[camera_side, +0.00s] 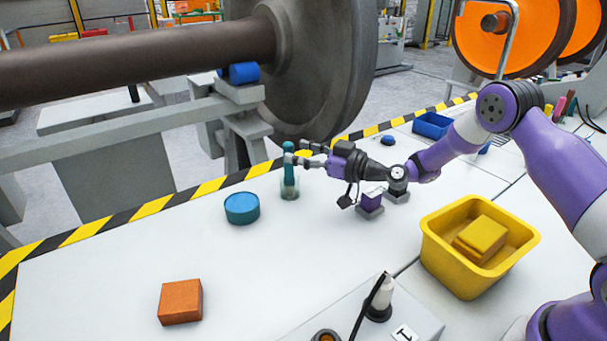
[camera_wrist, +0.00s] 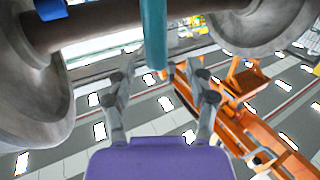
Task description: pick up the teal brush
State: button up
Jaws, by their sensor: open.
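The teal brush (camera_side: 289,174) stands upright in a small clear glass holder (camera_side: 289,191) near the striped back edge of the table. In the wrist view the brush (camera_wrist: 154,36) hangs down from the top edge, about midway between the two fingertips and a little beyond them. My gripper (camera_side: 303,152) is level, pointing left at the upper part of the brush. Its fingers (camera_wrist: 160,78) are apart with nothing held between them. The near fingertip overlaps the brush in the side view. I cannot tell whether it touches.
A blue round tin (camera_side: 242,208) sits left of the holder. An orange block (camera_side: 180,302) lies at the front left. A yellow bin (camera_side: 452,262) holds a yellow block (camera_side: 481,239). A large wheelset (camera_side: 318,65) rises behind the table.

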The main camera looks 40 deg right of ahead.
aim_at(288, 143)
jog(key=shift+x, duration=1.9)
jog(key=shift+w+d, duration=0.1)
jog(key=shift+d, duration=0.05)
grip_shut()
jog(key=shift+r, duration=0.15)
